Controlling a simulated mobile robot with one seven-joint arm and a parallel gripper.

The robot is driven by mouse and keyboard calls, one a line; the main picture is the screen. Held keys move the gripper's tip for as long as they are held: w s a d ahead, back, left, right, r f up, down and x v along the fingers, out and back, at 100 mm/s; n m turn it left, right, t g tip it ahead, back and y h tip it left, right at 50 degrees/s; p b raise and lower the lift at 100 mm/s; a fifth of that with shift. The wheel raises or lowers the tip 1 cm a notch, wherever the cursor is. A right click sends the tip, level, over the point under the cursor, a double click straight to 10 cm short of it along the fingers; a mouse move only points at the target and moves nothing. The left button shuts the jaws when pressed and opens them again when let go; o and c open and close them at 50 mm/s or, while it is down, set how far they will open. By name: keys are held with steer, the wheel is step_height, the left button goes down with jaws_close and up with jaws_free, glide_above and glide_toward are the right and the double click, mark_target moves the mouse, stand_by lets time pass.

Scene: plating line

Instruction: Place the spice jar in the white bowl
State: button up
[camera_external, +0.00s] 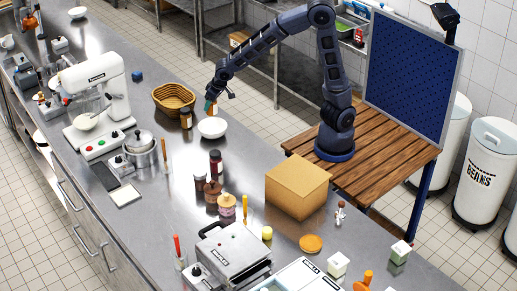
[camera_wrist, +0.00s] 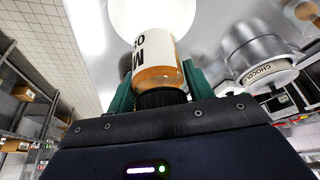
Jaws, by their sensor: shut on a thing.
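The lid end points toward my gripper. The white bowl also shows in the wrist view (camera_wrist: 150,14), past the far end of the jar. In the external view the held jar is small and partly hidden by the fingers. The bowl looks empty there.
A wicker basket (camera_external: 173,98) and another dark-lidded jar (camera_external: 186,119) stand left of the bowl. A dark bottle (camera_external: 216,163) and several jars stand in front of it. A cardboard box (camera_external: 298,186) is to the right. The counter right around the bowl is mostly clear.

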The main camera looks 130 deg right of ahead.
step_height(320, 180, down, 11)
steer(key=shift+f, duration=0.15)
stand_by(0.4)
steer(key=shift+f, duration=0.15)
steer(key=o, duration=1.1)
steer(key=shift+o, duration=0.2)
steer(key=v, duration=1.2)
steer(key=a+r+n+t+y, duration=0.1)
steer(key=a+r+n, duration=0.15)
steer(key=a, duration=0.35)
steer(key=a+r+n+y, duration=0.1)
steer(key=a+r, duration=0.2)
steer(key=a, duration=0.3)
steer(key=s+a+r+n+y, duration=0.1)
steer(key=s+a+r+n, duration=0.3)
steer(key=s+a, duration=0.4)
steer(key=s+a+r+n+t+y, duration=0.1)
steer(key=s+a+r+n, duration=0.4)
steer(key=a, duration=1)
steer(key=s, duration=0.3)
steer(key=shift+s+a+t, duration=0.3)
steer(key=shift+s+a, duration=0.05)
